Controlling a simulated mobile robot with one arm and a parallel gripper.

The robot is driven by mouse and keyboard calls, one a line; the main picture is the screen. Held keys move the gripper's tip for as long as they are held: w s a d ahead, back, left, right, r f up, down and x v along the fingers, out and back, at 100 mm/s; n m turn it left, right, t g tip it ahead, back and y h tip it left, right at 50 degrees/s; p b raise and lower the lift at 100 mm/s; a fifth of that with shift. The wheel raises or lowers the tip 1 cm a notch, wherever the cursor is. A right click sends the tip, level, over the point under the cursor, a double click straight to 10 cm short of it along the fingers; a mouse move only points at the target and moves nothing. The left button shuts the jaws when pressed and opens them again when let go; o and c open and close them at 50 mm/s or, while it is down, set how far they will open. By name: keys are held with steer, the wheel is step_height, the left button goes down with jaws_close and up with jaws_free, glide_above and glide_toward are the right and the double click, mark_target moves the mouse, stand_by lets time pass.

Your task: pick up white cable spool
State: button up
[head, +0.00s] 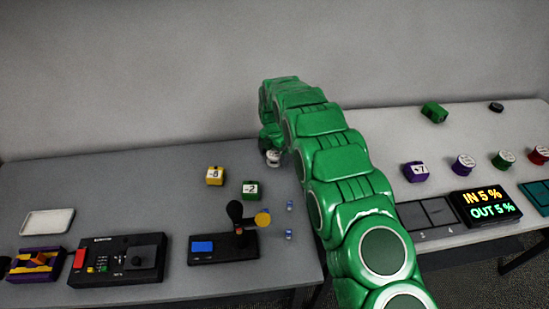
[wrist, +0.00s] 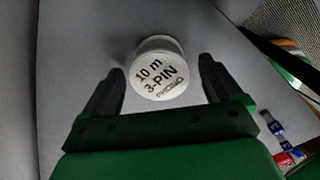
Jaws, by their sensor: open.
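The white cable spool (wrist: 158,72) stands upright on the grey table in the wrist view, its round top printed "10 m 3-PIN". My gripper (wrist: 160,78) is open, with one dark finger on each side of the spool and a gap on both sides. The spool's far edge extends past the fingertips. In the head view a small white part of the spool (head: 273,157) shows below the end of my green arm. My fingers cannot be made out clearly there.
On the left table (head: 130,190) are a yellow block (head: 214,175), a green block (head: 250,189), a lever device (head: 225,245) and a black control box (head: 117,259). On the right table are a purple block (head: 416,171), purple spool (head: 462,165), green spool (head: 503,160) and a display (head: 486,205).

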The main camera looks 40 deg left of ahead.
mark_target(275, 157)
steer(key=shift+f, duration=0.45)
steer(key=shift+c, duration=0.3)
steer(key=c, duration=1.1)
steer(key=shift+o, duration=0.2)
steer(key=shift+r, duration=0.15)
steer(key=shift+r, duration=1.4)
steer(key=shift+s+d+r, duration=0.3)
steer(key=shift+d+r, duration=0.05)
steer(key=shift+r, duration=0.2)
steer(key=shift+s+d+r, duration=0.3)
steer(key=shift+d+r, duration=0.05)
steer(key=shift+r, duration=0.2)
steer(key=s+d+r, duration=0.7)
steer(key=s+d, duration=0.1)
steer(key=d, duration=0.1)
steer(key=shift+r, duration=0.4)
